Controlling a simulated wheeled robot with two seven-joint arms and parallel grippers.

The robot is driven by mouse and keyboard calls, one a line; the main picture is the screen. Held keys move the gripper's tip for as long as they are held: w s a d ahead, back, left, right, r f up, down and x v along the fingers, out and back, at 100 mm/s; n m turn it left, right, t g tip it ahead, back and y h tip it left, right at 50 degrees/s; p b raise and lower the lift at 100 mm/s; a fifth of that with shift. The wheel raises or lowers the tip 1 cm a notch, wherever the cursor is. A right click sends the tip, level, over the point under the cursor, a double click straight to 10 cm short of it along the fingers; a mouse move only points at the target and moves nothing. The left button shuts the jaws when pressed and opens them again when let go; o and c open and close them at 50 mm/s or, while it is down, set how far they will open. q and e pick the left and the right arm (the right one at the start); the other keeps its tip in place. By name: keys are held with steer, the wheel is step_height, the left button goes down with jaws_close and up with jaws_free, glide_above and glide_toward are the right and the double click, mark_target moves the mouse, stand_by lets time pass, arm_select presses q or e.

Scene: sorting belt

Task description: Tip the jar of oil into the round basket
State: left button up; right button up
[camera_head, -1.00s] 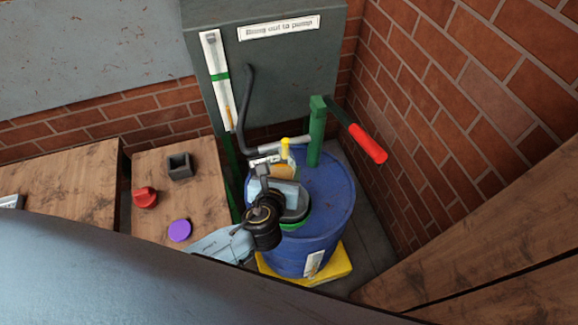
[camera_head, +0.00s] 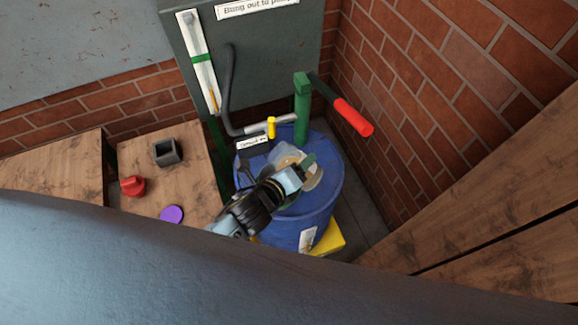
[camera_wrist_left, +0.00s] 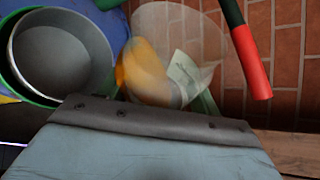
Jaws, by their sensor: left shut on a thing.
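My left gripper (camera_head: 289,180) is shut on the clear jar of oil (camera_head: 288,157) above the blue drum. In the left wrist view the jar (camera_wrist_left: 150,28) is see-through and tilted, with amber oil (camera_wrist_left: 140,72) gathered to one side and a pale label on it. The round basket (camera_wrist_left: 62,62), grey inside with a green rim, is left of the jar in that view and looks empty inside. In the head view my gripper and the jar cover most of the basket. I cannot tell whether any oil is leaving the jar. My right gripper is not in view.
The blue drum (camera_head: 293,230) stands on a yellow base (camera_head: 330,239). A green post (camera_head: 301,110) with a red-handled lever (camera_head: 352,117) rises behind it. A wooden table at left holds a dark square holder (camera_head: 167,152), a red knob (camera_head: 132,186) and a purple disc (camera_head: 171,214).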

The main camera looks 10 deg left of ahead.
arm_select(q)
steer(key=n+h+b, duration=0.1)
steer(key=b, duration=0.1)
steer(key=d+f+n+h+b, duration=0.1)
steer(key=n+b, duration=0.1)
steer(key=f+n+h+b, duration=0.1)
steer(key=n+h+b, duration=0.1)
steer(key=shift+s+d+f+t, duration=0.1)
steer(key=shift+d+t, duration=0.05)
steer(key=shift+t, duration=0.15)
steer(key=shift+n+b, duration=0.3)
steer(key=shift+n, duration=0.3)
steer(key=shift+r+n+h, duration=0.5)
steer(key=shift+r, duration=0.1)
steer(key=shift+a+r+n+t+h, duration=0.3)
steer(key=shift+r+n+t, duration=0.3)
steer(key=shift+n, duration=0.3)
steer(key=shift+f, duration=0.1)
stand_by(1.0)
